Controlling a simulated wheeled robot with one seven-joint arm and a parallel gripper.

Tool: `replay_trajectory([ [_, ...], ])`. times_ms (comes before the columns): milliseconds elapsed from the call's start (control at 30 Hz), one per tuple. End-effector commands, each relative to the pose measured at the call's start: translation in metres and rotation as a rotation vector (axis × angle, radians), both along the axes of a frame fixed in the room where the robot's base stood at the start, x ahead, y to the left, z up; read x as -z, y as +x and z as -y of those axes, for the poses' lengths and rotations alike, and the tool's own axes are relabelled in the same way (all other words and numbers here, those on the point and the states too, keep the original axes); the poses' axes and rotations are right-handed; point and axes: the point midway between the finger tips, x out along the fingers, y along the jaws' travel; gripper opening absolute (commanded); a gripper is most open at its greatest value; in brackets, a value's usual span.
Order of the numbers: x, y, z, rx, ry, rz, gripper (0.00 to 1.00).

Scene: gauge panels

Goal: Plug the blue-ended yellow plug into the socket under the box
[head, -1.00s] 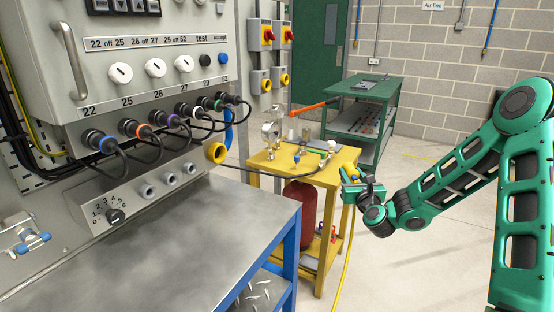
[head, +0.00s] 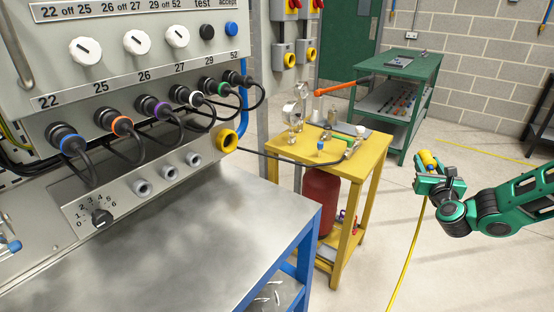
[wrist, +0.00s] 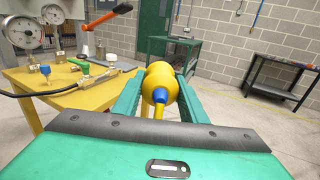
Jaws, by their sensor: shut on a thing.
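My gripper (head: 432,178) is shut on the yellow plug (head: 428,160), in the air right of the yellow table. In the wrist view the plug (wrist: 160,82) sits between the fingers, its blue end (wrist: 161,95) facing the camera. A yellow cable (head: 408,262) hangs from it to the floor. The grey box (head: 130,18) is at the left. Below it, a yellow-ringed socket (head: 228,141) sits at the right end of the sloped panel, well left of my gripper. Smaller grey sockets (head: 168,173) are beside it. I cannot tell whether the yellow-ringed socket is empty.
A steel-topped bench (head: 200,225) stands under the panel. The yellow table (head: 345,178) with gauges and fittings stands between the panel and my gripper. Black cables (head: 130,155) loop below the box. A green table (head: 385,95) stands behind. Open floor surrounds my gripper.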

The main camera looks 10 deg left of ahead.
Motion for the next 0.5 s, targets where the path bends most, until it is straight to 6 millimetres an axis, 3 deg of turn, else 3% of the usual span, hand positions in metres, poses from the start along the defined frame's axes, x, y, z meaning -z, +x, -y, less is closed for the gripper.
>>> replay_trajectory([
  [167, 0.001, -0.003, -0.031, -0.063, 0.000, -0.001, 0.12],
  [267, 0.003, -0.008, -0.061, -0.127, 0.003, -0.003, 0.12],
  [500, -0.005, -0.044, -0.173, -0.378, 0.002, 0.000, 0.12],
])
